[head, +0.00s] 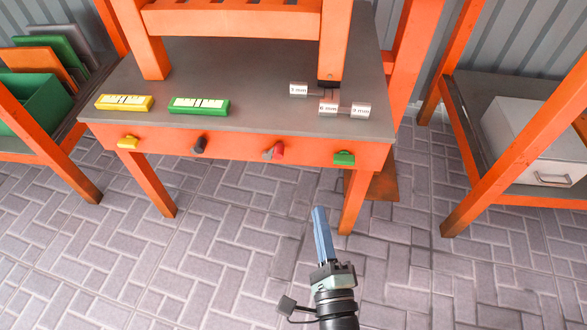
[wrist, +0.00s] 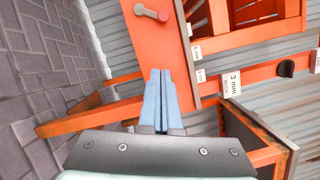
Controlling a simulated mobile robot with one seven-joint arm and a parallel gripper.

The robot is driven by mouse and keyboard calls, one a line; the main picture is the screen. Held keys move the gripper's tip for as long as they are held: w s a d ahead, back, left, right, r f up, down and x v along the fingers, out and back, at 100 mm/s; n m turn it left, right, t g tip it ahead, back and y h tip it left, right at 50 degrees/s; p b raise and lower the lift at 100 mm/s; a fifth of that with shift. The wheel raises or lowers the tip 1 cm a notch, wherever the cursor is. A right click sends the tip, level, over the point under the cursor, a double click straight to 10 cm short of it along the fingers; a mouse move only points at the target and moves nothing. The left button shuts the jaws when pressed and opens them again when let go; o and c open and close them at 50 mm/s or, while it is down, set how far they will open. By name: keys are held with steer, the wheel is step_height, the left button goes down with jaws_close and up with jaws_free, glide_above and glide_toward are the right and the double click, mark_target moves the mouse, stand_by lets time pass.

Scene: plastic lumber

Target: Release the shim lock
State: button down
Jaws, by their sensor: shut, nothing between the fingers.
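My gripper (head: 319,212) has long blue fingers, closed together and empty. In the head view it is over the paved floor, in front of the orange table and apart from it. The closed fingers (wrist: 160,75) also show in the wrist view. The table's front rail (head: 236,146) carries a yellow control (head: 128,142), a dark knob (head: 199,145), a grey lever with a red end (head: 275,152) and a green control (head: 344,158). The red-ended lever (wrist: 152,13) also shows in the wrist view, beyond the fingertips. I cannot tell which part is the shim lock.
White tags, including a "3 mm" tag (head: 299,89), stand at the right of the grey tabletop (head: 255,118). A yellow block (head: 124,102) and a green block (head: 199,106) lie at left. A table leg (head: 355,203) stands near my gripper. A grey box (head: 535,140) is at right.

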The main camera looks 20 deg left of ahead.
steer(key=b+x, duration=0.2)
steer(key=x, duration=0.8)
steer(key=shift+w+a, duration=0.15)
steer(key=shift+s+a+r, duration=0.25)
steer(key=shift+a, duration=0.3)
steer(key=shift+s+a+r, duration=0.2)
steer(key=shift+a+r, duration=0.05)
steer(key=shift+a, duration=0.3)
steer(key=shift+s+a+r, duration=0.25)
steer(key=shift+a, duration=0.35)
